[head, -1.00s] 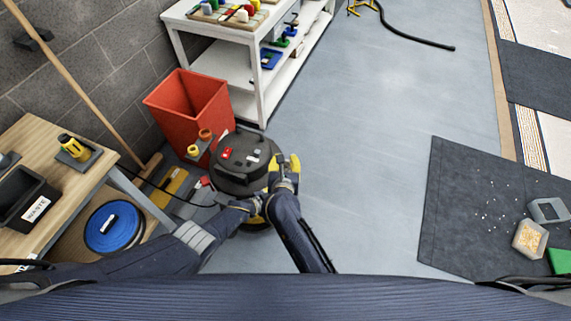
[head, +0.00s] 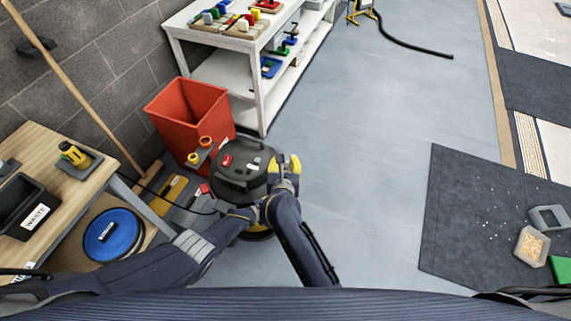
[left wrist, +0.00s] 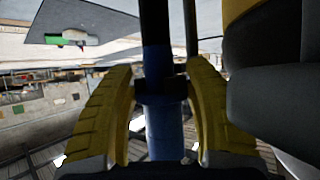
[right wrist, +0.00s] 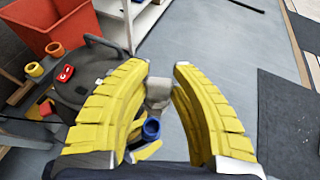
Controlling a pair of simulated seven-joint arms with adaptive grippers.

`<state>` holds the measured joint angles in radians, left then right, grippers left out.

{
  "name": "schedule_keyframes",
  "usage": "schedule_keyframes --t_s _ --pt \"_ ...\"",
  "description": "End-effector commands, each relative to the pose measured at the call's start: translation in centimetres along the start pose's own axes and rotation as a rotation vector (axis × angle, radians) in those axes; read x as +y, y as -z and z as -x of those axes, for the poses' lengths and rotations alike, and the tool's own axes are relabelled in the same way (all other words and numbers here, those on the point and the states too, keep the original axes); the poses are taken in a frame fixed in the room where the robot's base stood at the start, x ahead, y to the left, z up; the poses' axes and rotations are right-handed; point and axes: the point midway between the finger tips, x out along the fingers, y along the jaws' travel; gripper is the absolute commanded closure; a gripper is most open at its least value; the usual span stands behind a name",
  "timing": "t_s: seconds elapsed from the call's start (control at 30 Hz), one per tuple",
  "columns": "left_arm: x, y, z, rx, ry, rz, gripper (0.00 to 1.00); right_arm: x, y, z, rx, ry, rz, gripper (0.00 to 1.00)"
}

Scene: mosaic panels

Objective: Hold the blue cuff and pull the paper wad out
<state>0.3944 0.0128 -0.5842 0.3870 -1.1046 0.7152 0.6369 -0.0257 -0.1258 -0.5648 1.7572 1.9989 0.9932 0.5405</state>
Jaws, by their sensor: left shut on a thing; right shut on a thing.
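The blue cuff (left wrist: 165,125) stands between the yellow fingers of my left gripper (left wrist: 160,105) in the left wrist view; the gripper is shut on it. A blue ring-shaped end, apparently of the cuff, shows low in the right wrist view (right wrist: 151,129). The pale grey paper wad (right wrist: 158,91) is between the fingertips of my right gripper (right wrist: 162,72), which is shut on it. The wad is just above the blue end; whether they touch is unclear. In the head view my right gripper (head: 286,164) is beside the black vacuum; my left is largely hidden.
The black vacuum drum (head: 243,172) stands close to both hands. Behind it are a red bin (head: 187,113) and a white shelf (head: 262,95). A wooden table (head: 65,150) is at left. Floor to the right is clear up to a dark mat (head: 470,215).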

Motion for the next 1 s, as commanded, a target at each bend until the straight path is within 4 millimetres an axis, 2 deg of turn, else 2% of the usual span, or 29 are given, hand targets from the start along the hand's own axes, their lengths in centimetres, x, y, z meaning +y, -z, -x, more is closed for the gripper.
schedule_keyframes --t_s 0.47,0.5,0.7,1.0 --pt "0.43 0.0 -0.14 0.001 -0.006 0.001 0.63 0.02 -0.46 0.21 0.0 -0.001 0.001 0.91" --pt "0.43 0.0 -0.14 0.001 -0.006 0.001 0.43 0.02 -0.46 0.21 0.0 -0.001 0.001 0.91" --pt "0.23 0.0 -0.08 0.0 -0.003 0.0 0.2 0.02 -0.45 0.2 0.0 -0.001 0.001 0.91" --pt "0.05 0.04 -0.01 0.0 -0.001 -0.001 0.2 0.01 -0.44 0.2 0.0 -0.001 0.001 0.91"
